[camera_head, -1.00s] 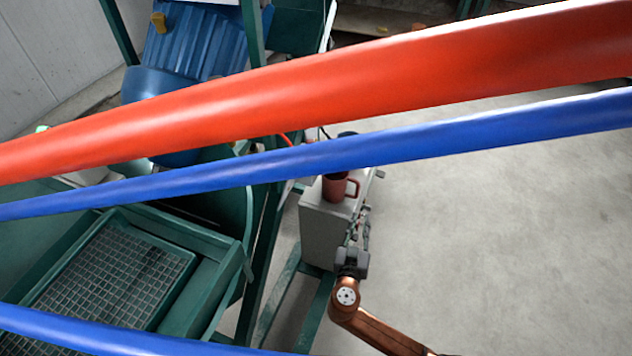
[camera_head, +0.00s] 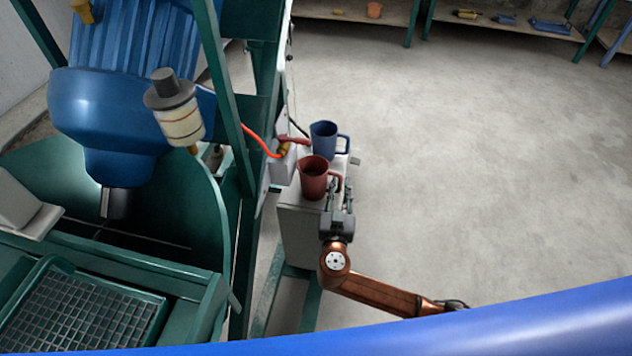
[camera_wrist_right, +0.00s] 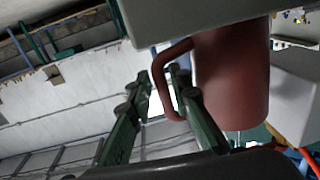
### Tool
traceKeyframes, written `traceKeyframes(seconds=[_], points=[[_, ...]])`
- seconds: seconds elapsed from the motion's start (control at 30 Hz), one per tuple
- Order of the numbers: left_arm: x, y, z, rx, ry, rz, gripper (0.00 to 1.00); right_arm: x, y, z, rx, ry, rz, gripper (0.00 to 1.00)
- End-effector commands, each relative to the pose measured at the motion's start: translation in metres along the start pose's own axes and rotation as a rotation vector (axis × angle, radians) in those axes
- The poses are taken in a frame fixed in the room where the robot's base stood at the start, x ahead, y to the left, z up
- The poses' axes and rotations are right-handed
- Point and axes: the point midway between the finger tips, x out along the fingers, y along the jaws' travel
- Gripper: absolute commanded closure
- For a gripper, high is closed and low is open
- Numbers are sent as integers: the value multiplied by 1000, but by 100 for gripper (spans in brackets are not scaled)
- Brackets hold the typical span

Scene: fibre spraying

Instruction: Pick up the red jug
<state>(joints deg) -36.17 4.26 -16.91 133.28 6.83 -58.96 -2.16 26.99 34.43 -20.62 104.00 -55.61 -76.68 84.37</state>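The red jug (camera_head: 313,178) stands upright on a grey box top (camera_head: 297,199), with its handle to the right in the head view. My right gripper (camera_head: 336,192) is at the handle, on the near right side of the jug. In the right wrist view the jug (camera_wrist_right: 232,75) appears upside down, and its handle (camera_wrist_right: 160,86) lies between the two fingers (camera_wrist_right: 162,76) of this gripper. The fingers are apart, one on each side of the handle bar, with a gap showing. My left gripper is not in view.
A blue jug (camera_head: 324,138) stands just behind the red one. A red-handled valve (camera_head: 291,142) and orange hose (camera_head: 260,142) are to the left. A green frame and blue motor (camera_head: 120,105) fill the left side. A blue bar (camera_head: 480,325) crosses the foreground. Floor at right is clear.

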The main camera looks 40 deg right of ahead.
Motion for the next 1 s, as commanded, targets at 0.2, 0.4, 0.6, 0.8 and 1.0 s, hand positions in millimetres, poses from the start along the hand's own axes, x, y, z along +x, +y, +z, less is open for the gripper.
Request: traceKeyframes(seconds=[0.2, 0.4, 0.6, 0.8, 1.0], points=[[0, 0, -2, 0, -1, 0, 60, 1, -2, 1, -1, -2, 0, 85], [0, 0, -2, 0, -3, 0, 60, 1, -1, 2, -2, -2, 0, 99], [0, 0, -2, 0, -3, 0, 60, 1, -1, 2, -2, -3, 0, 100], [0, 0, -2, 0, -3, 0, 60, 1, -1, 2, -2, -3, 0, 100], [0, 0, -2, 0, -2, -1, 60, 1, -1, 2, -2, -3, 0, 100]])
